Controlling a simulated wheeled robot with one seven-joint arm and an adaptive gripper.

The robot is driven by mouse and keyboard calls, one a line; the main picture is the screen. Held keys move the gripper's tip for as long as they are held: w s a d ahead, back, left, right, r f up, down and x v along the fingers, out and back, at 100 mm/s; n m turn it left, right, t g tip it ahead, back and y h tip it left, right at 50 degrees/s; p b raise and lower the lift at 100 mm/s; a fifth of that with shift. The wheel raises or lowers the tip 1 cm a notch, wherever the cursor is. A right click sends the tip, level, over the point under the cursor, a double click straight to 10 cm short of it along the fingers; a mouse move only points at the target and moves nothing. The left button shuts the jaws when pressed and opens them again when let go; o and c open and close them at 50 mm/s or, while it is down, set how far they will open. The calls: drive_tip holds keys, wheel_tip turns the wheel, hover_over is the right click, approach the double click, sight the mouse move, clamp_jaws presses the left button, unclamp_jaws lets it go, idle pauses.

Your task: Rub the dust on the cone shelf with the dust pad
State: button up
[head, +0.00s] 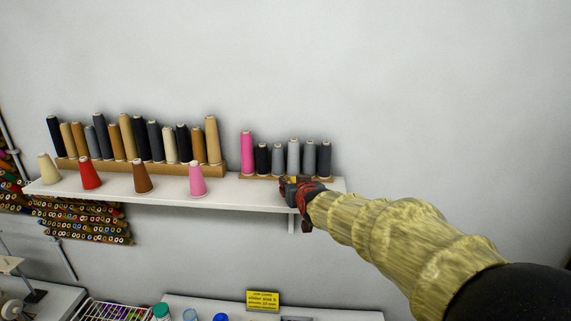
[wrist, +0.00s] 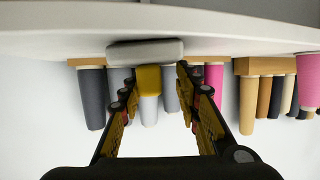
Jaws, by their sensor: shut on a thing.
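The white cone shelf (head: 255,193) runs along the wall in the head view, and its surface fills the top of the upside-down wrist view (wrist: 230,35). My gripper (head: 297,187) is at the shelf's right end, near its front edge. In the wrist view my gripper (wrist: 156,80) has its fingers on either side of the yellow grip of the dust pad (wrist: 145,52), whose pale grey slab lies against or very close to the shelf surface. In the head view the pad is mostly hidden by my gripper. I cannot make out any dust.
Small dark and grey cones (head: 293,155) and a pink cone (head: 247,152) stand on a wooden strip behind my gripper. A longer cone row (head: 130,140) stands to the left. Single cones, such as a pink one (head: 197,180), stand along the front. The shelf between them is clear.

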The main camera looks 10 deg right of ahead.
drive_tip(key=shift+a+r, duration=0.2)
drive_tip(key=shift+r, duration=0.85)
drive_tip(key=shift+s+d+r+p, duration=0.15)
drive_tip(key=shift+d+r+p, duration=0.3)
drive_tip(key=shift+r, duration=0.25)
drive_tip(key=shift+a+r, duration=0.15)
drive_tip(key=shift+r, duration=0.4)
drive_tip(key=shift+a+r, duration=0.15)
drive_tip(key=shift+r, duration=0.4)
drive_tip(key=shift+d+r+p, duration=0.2)
drive_tip(key=shift+r+p, duration=0.35)
drive_tip(key=shift+r, duration=0.45)
drive_tip(key=shift+a+r, duration=0.1)
drive_tip(key=shift+r, duration=0.05)
